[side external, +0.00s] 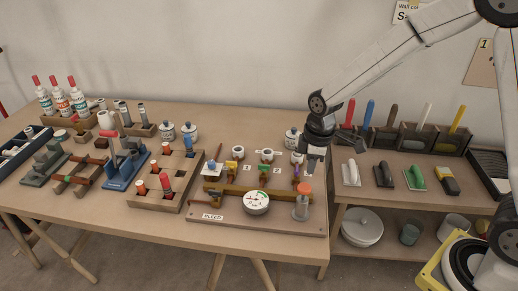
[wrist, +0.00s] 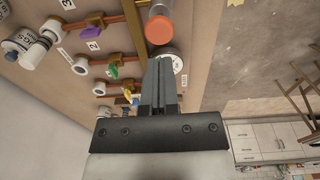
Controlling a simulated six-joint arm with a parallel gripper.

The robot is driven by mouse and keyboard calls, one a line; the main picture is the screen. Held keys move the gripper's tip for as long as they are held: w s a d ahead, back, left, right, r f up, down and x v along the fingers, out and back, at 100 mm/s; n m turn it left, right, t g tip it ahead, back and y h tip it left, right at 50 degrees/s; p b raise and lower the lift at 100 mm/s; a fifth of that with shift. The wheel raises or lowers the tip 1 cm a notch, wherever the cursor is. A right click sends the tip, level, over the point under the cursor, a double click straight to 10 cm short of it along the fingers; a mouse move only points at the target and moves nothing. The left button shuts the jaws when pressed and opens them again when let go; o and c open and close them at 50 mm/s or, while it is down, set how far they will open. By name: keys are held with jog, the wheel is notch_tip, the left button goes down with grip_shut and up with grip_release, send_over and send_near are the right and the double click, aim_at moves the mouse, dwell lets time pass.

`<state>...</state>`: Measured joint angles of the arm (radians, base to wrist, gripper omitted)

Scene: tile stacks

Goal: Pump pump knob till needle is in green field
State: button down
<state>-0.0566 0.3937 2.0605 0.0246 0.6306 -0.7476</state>
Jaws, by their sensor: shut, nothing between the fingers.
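The pump knob (side external: 304,188) is orange-red and tops a grey cylinder (side external: 301,210) at the right end of the wooden board (side external: 270,224). The round white gauge (side external: 256,202) is left of it; some green shows on its face, but the needle is too small to read. My gripper (side external: 313,168) is shut and empty, pointing down above and slightly right of the knob, apart from it. In the wrist view the knob (wrist: 159,30) is just beyond my fingertips (wrist: 160,65), and the gauge (wrist: 174,61) is partly hidden behind the fingers.
The board carries a pipe with coloured valve handles, yellow (side external: 231,167), green (side external: 262,170) and purple (side external: 296,171). White jars stand behind it. A wooden block with red-topped pegs (side external: 165,184) is to the left. Brushes and trowels are on the right-hand bench (side external: 400,202).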

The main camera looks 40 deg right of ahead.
aim_at(306, 188)
jog(key=shift+s+r, duration=0.1)
jog(key=shift+r, duration=2.7)
notch_tip(306, 188, up, 3)
jog(key=shift+s+f, duration=0.1)
jog(key=shift+f, duration=0.1)
jog(key=shift+w+a+f, duration=0.1)
jog(key=shift+w+f, duration=0.1)
jog(key=shift+f, duration=3.3)
jog(key=shift+w+f, duration=0.2)
jog(key=shift+f, duration=3.25)
